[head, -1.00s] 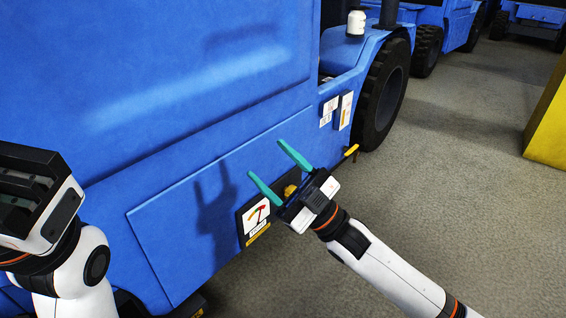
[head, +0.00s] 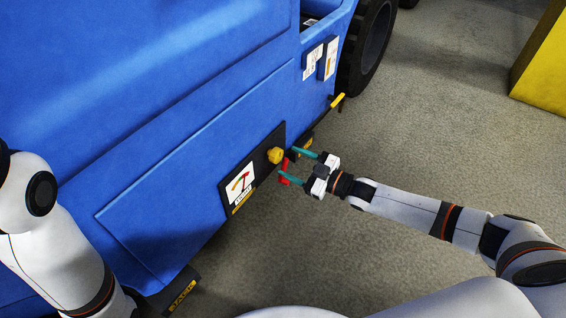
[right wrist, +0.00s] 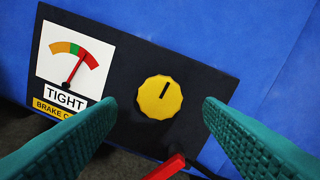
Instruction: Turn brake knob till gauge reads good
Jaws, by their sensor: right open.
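The yellow brake knob (head: 275,155) sits on a black panel on the blue vehicle's side. In the right wrist view the knob (right wrist: 160,97) has a dark mark pointing up and slightly right. The gauge (head: 240,184) is left of it. In the right wrist view the gauge (right wrist: 75,60) has orange, green and red bands, and its needle leans right toward the red end. The label below it reads TIGHT (right wrist: 65,97). My right gripper (head: 290,163) is open, its teal fingers pointing at the panel, apart from the knob. My left gripper is out of view.
A red lever (right wrist: 167,168) is just below the knob, near my right fingers. A yellow block (head: 540,60) stands at the upper right. The floor (head: 430,120) between is clear.

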